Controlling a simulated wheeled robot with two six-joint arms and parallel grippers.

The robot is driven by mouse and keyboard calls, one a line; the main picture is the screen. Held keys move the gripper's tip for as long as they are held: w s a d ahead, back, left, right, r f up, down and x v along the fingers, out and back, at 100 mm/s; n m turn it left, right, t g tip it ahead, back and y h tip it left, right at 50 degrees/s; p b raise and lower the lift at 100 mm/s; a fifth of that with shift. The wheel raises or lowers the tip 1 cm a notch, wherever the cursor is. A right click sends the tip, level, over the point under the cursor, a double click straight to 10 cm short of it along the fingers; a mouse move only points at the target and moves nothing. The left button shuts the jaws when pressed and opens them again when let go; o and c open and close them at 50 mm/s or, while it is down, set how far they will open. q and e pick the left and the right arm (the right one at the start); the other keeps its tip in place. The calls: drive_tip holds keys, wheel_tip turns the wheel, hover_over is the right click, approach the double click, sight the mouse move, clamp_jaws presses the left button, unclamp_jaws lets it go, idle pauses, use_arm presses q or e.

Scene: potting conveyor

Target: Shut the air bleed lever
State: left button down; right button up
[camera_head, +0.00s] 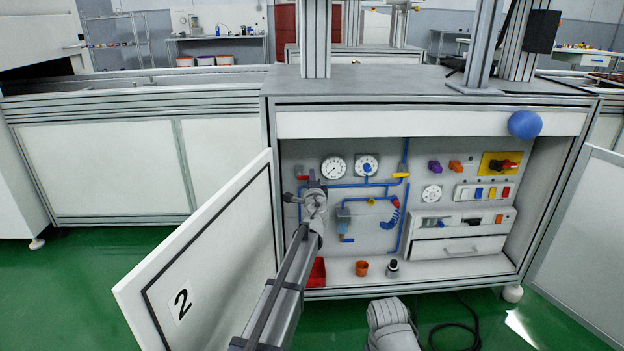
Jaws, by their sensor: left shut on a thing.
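An open cabinet (418,262) holds a panel of blue air lines, gauges and valves. My left arm reaches in from below, and my left gripper (314,188) is at the panel's left side, below the left gauge (334,168). It is shut on a small part there, which looks like the air bleed lever. A bit of red (303,178) shows beside the jaws. The gripper hides most of this part, so its angle cannot be told. A yellow-handled valve (401,175) sits on the blue line to the right. My right gripper is not in view.
The cabinet door (215,255) marked 2 stands open on the left, close beside my left arm. A red bin (317,272), an orange cup (361,268) and a small black-topped item (392,268) stand on the cabinet floor. Another open panel (585,240) is at right.

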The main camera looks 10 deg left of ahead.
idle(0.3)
use_arm(q)
drive_tip(key=c, duration=0.8)
unclamp_jaws()
drive_tip(key=v, duration=0.7)
drive_tip(key=shift+s+d, duration=0.2)
drive_tip(key=shift+s, duration=0.2)
